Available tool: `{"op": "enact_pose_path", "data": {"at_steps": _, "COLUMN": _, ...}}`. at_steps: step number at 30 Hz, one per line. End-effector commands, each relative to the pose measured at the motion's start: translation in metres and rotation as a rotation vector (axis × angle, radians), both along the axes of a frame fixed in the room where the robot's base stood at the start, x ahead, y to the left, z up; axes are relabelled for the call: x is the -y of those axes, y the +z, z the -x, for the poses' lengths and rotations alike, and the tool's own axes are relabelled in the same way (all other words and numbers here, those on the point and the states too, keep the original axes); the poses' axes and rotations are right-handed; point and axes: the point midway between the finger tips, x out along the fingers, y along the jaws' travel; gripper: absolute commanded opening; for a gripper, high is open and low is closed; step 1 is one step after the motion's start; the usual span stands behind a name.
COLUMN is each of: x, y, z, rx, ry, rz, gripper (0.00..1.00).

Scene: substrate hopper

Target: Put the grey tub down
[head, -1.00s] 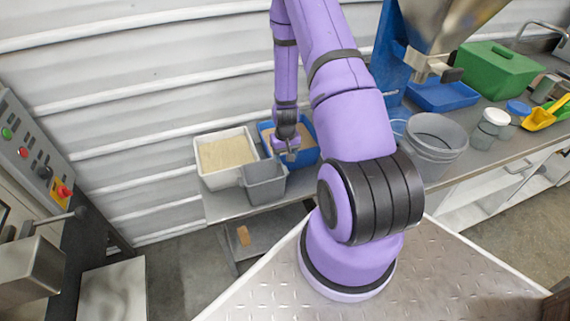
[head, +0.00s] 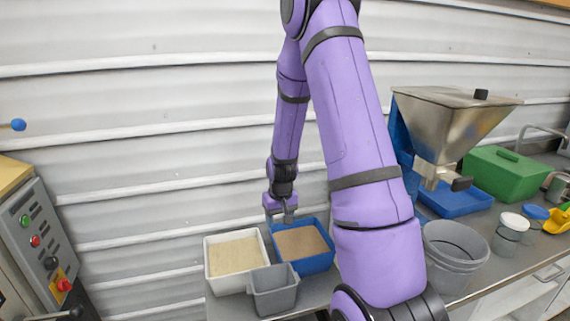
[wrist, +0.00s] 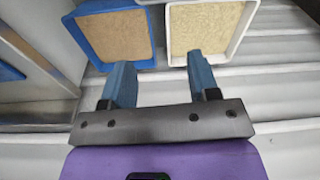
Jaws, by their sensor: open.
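The grey tub (head: 273,291) stands upright on the bench, at the front edge of the two filled trays, and looks empty. My gripper (head: 280,218) is up behind the trays, apart from the tub, near the back rim of the blue tray. In the wrist view my gripper (wrist: 162,78) has its two blue fingers spread with nothing between them. I cannot make out the tub clearly in the wrist view.
A white tray (head: 208,270) and a blue tray (head: 328,262) hold grainy material. The ribbed wall (head: 150,150) is close behind. To the right are a grey bucket (head: 453,250), a steel hopper (head: 450,115) and a green box (head: 505,175).

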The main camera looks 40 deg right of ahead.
Motion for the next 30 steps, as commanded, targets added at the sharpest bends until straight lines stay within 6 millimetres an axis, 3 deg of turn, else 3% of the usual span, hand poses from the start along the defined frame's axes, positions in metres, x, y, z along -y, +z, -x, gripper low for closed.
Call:
{"op": "enact_pose_path", "data": {"at_steps": 1, "x": -0.009, "y": 0.023, "z": -0.002, "rx": 0.02, "ry": 0.017, "rz": 0.007, "gripper": 0.55}}
{"op": "enact_pose_path", "data": {"at_steps": 3, "x": -0.02, "y": 0.049, "z": -0.001, "rx": 0.038, "ry": 0.036, "rz": 0.013, "gripper": 0.55}}
{"op": "enact_pose_path", "data": {"at_steps": 14, "x": -0.081, "y": 0.169, "z": 0.03, "rx": 0.127, "ry": 0.131, "rz": 0.035, "gripper": 0.55}}
{"op": "enact_pose_path", "data": {"at_steps": 21, "x": -0.119, "y": 0.232, "z": 0.071, "rx": 0.189, "ry": 0.194, "rz": 0.049, "gripper": 0.55}}
{"op": "enact_pose_path", "data": {"at_steps": 30, "x": -0.158, "y": 0.29, "z": 0.14, "rx": 0.266, "ry": 0.268, "rz": 0.062, "gripper": 0.55}}
